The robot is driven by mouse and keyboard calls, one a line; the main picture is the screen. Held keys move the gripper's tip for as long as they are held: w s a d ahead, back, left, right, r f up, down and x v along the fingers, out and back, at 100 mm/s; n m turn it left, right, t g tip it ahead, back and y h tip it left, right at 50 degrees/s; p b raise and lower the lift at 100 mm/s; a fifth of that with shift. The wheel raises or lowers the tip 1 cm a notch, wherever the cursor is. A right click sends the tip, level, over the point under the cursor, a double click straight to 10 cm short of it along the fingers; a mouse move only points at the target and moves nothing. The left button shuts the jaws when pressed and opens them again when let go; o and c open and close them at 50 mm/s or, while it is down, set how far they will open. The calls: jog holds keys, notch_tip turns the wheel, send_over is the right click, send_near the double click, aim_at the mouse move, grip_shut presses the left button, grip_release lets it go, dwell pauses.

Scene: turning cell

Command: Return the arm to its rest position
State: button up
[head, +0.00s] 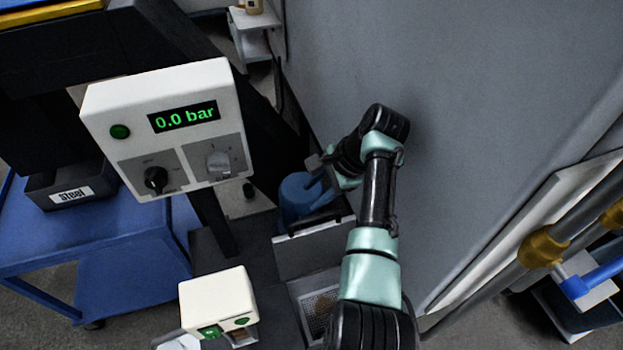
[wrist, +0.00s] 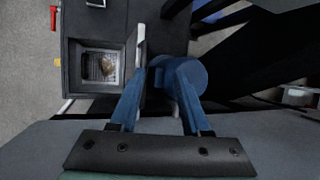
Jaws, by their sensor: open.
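My arm reaches up the middle of the head view and bends left at its top. My gripper (head: 318,172) is at its end, beside and above a blue round body (head: 300,195). In the wrist view, my gripper (wrist: 168,72) has its two blue fingers apart. The blue round body (wrist: 190,75) shows behind the fingertips there, partly covered by the right finger. I cannot tell whether a finger touches it. I see nothing held between the fingers.
A control panel (head: 200,107) reading 0.0 bar stands left of my arm. A grey wall (head: 480,100) rises at the right. A blue cart (head: 60,235) carries a dark bin (head: 70,190) labelled "steel". A small white box (head: 222,298) and a mesh-bottomed recess (wrist: 100,67) with a brownish piece are nearby.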

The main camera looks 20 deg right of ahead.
jog(key=w+r+n+t+h, duration=0.4)
jog(key=w+r, duration=0.4)
jog(key=r, duration=0.4)
jog(key=a+r+n+t+h, duration=0.1)
jog(key=a+r+n+t, duration=0.15)
jog(key=r, duration=0.45)
jog(key=s+a+r+n+t, duration=0.15)
jog(key=r+t, duration=0.25)
jog(key=r, duration=0.4)
jog(key=a+r+n+t+h, duration=0.1)
jog(key=r+n+t, duration=0.15)
jog(key=r, duration=0.45)
jog(key=s+a+r+n+t+y, duration=0.1)
jog(key=s+a+r+n+t, duration=0.4)
jog(key=s+r, duration=0.7)
jog(key=s+a+r+n+t, duration=0.2)
jog(key=s+a+r+t, duration=0.3)
jog(key=s+r, duration=0.65)
notch_tip(320, 180, up, 12)
jog(key=d+t+p, duration=0.1)
jog(key=p, duration=1.1)
jog(key=shift+w+r, duration=0.15)
jog(key=shift+w, duration=0.2)
jog(key=shift+m, duration=0.25)
